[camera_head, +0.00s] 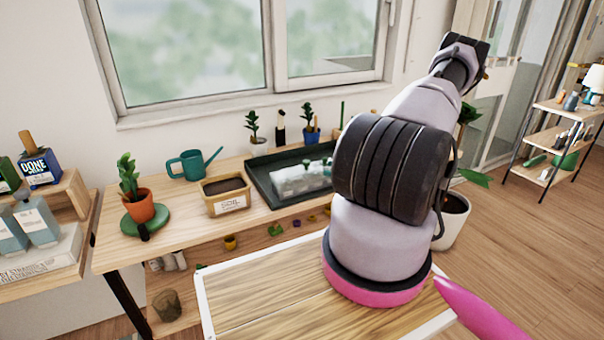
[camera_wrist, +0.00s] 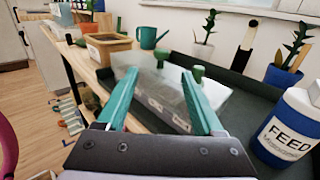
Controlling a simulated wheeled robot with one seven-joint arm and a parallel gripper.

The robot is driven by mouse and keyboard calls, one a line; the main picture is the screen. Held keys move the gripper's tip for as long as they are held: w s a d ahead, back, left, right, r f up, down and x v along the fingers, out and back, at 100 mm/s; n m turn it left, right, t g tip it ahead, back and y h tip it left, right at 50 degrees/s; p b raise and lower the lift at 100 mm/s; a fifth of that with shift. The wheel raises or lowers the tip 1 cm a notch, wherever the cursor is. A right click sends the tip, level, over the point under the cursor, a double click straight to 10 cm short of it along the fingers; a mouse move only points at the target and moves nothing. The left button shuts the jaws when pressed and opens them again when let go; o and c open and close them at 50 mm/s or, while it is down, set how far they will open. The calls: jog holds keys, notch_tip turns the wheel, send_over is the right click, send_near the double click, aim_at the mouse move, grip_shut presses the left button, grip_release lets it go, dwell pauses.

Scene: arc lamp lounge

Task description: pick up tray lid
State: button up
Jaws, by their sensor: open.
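The tray lid (camera_head: 298,180) is a clear, pale cover with small green knobs. It lies in a dark tray (camera_head: 262,190) on the wooden bench, under the window. In the wrist view the lid (camera_wrist: 160,95) is straight ahead, with two green knobs on top. My gripper (camera_wrist: 160,76) is open, its two teal fingers spread and pointing at the lid. Nothing is held between them. The fingers overlap the lid in the picture; I cannot tell whether they touch it. In the head view my arm hides the gripper and the tray's right part.
A soil box (camera_head: 226,195) and a teal watering can (camera_head: 192,164) stand left of the tray. A potted cactus (camera_head: 138,203) is farther left. In the wrist view, a FEED bottle (camera_wrist: 287,130) stands close on the right, and a blue pot (camera_wrist: 282,77) stands behind the tray.

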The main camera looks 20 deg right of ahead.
aim_at(306, 161)
jog(key=x, duration=0.4)
jog(key=shift+w+a, duration=0.2)
jog(key=shift+a, duration=0.05)
jog(key=shift+r+x, duration=0.2)
jog(key=shift+x, duration=2.45)
jog(key=shift+w+d, duration=0.15)
grip_shut()
